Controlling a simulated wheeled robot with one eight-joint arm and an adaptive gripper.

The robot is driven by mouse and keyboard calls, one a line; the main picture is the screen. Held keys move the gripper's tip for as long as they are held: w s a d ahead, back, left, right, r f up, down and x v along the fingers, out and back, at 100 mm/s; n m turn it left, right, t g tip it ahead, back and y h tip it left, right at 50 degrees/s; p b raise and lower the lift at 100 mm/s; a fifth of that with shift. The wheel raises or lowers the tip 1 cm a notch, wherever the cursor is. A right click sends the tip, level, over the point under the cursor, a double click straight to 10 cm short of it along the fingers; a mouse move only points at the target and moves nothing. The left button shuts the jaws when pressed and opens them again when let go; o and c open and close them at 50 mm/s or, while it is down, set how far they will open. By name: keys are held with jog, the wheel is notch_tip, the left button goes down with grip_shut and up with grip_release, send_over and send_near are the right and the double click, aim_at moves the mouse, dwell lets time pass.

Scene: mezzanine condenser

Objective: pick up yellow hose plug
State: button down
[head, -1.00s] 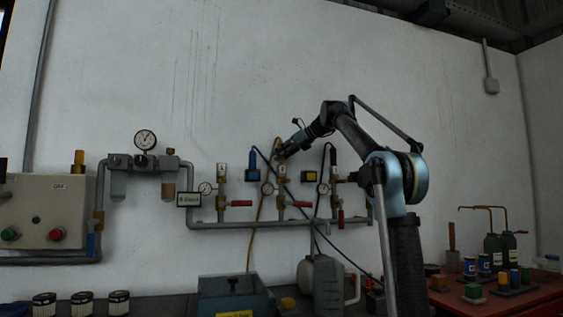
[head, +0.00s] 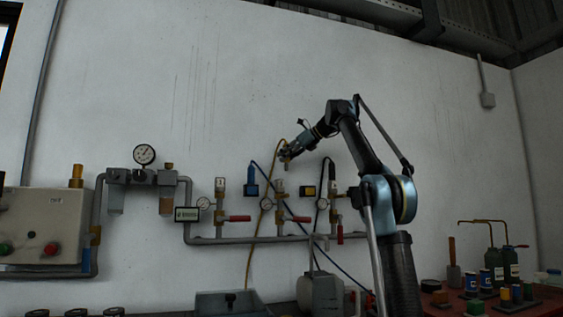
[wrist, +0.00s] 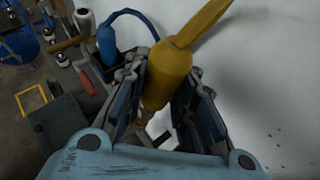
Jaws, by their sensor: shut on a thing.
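The yellow hose plug (wrist: 166,78) fills the middle of the wrist view, with its yellow hose (wrist: 203,22) bending away to the upper right. My gripper (wrist: 160,102) is shut on the plug, one dark padded finger on each side. In the head view my gripper (head: 286,157) is close to the wall, above the middle valve outlet (head: 280,186), with a small gap between them. The yellow hose (head: 257,222) hangs from the gripper down the wall. The plug itself is small and partly hidden there.
A black hose (head: 326,165) arches at the right outlet. Red valve handles (head: 298,219) and gauges stick out along the grey pipe (head: 260,240). The wall above is clear.

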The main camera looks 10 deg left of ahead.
jog(key=s+d, duration=0.2)
jog(key=d, duration=0.5)
jog(key=s+d, duration=0.3)
jog(key=d, duration=0.3)
jog(key=shift+s+d, duration=0.3)
jog(key=shift+d, duration=0.1)
